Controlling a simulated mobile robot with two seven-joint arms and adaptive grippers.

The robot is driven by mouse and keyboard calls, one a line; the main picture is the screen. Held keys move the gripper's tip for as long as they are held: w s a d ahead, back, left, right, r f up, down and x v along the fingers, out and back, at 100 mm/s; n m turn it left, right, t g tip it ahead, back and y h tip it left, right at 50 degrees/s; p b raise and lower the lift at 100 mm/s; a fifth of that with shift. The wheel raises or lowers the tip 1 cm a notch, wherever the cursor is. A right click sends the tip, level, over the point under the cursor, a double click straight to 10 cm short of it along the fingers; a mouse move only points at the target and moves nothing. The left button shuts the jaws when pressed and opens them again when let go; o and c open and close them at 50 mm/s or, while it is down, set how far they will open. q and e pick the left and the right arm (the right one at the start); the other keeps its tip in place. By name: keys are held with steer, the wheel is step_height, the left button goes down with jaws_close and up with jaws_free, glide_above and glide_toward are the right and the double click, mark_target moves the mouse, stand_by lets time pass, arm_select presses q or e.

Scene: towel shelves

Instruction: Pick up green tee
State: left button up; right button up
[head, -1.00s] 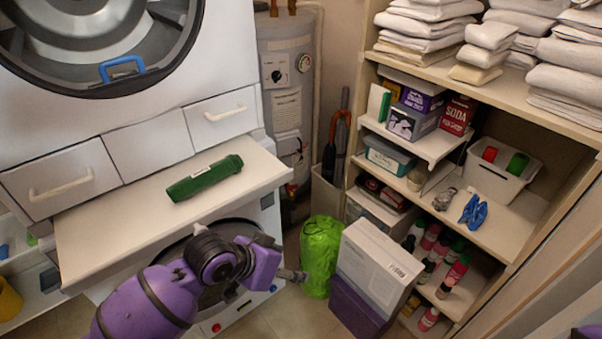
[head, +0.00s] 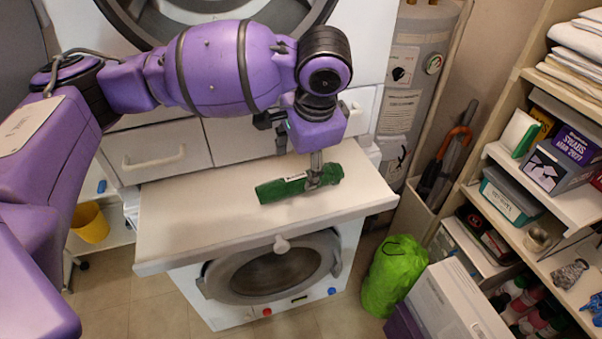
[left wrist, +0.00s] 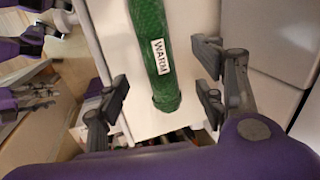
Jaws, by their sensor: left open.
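The green tee (head: 286,187) is a rolled green bundle with a white label. It lies on the white pull-out shelf (head: 200,226) between the two machines. In the left wrist view the tee (left wrist: 150,38) shows a label reading "WARM". My left gripper (head: 322,182) is over the tee's right end in the head view. In the left wrist view my left gripper (left wrist: 160,100) is open, with a finger on each side of the roll and visible gaps.
A washer (head: 275,268) stands under the shelf, with white drawers (head: 155,157) behind. A bright green bag (head: 394,277) and a white box (head: 455,305) stand on the floor at right. Shelves with towels (head: 575,45) line the right side. A yellow bucket (head: 90,222) is at left.

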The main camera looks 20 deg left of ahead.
mark_target(301, 178)
arm_select(q)
steer(key=shift+s+x, duration=0.25)
steer(key=shift+x, duration=0.9)
steer(key=shift+w+f, duration=0.15)
steer(key=shift+f, duration=0.5)
steer(key=x, duration=0.3)
steer(key=shift+w+d, duration=0.1)
steer(key=shift+w, duration=0.1)
steer(key=shift+f, duration=0.2)
steer(key=c, duration=1.5)
steer(key=shift+o, duration=0.2)
arm_select(e)
steer(key=shift+s+d+f, duration=0.3)
steer(key=shift+s+f, duration=0.1)
steer(key=shift+s, duration=0.15)
steer(key=shift+s+d+f, duration=0.25)
steer(key=shift+s+f, duration=0.15)
steer(key=shift+s, duration=0.15)
arm_select(q)
steer(key=shift+r, duration=0.1)
